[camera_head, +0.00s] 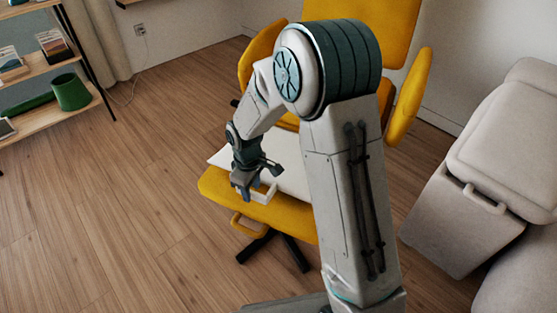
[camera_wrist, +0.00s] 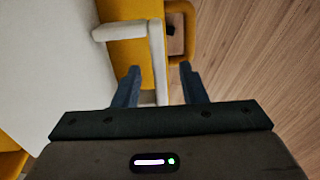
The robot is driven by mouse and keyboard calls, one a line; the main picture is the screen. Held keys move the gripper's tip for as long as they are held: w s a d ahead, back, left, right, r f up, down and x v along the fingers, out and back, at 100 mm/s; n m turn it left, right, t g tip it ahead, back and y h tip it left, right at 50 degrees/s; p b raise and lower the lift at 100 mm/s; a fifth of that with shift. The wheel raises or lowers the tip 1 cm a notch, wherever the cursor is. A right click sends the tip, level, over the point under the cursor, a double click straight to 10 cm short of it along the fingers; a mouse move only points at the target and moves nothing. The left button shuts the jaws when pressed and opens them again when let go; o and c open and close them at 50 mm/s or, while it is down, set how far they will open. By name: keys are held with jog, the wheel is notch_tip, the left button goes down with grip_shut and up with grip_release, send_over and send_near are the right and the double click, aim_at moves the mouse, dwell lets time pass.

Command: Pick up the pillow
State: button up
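The white pillow (camera_head: 292,172) lies on the seat of a yellow chair (camera_head: 222,187), partly hidden behind my arm. A pale handle-like loop (camera_head: 264,194) sticks out at its near edge. In the wrist view the pillow (camera_wrist: 45,60) fills the left side, and the loop (camera_wrist: 160,55) extends to the right from it. My gripper (camera_head: 257,182) is over the front of the seat, pointing down. In the wrist view its two fingers (camera_wrist: 160,75) are apart, with one bar of the loop showing between them. I see gaps beside the bar; whether it is at fingertip depth is unclear.
A beige box-like seat with a handle (camera_head: 485,165) stands at the right. A wooden shelf (camera_head: 40,122) with a green pot (camera_head: 71,92) is at the left. The wooden floor (camera_head: 130,215) left of the chair is clear.

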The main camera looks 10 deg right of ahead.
notch_tip(320, 180, down, 2)
jog(key=shift+f+b, duration=0.25)
jog(key=shift+b, duration=0.1)
jog(key=shift+r, duration=0.1)
grip_shut()
jog(key=shift+r, duration=0.15)
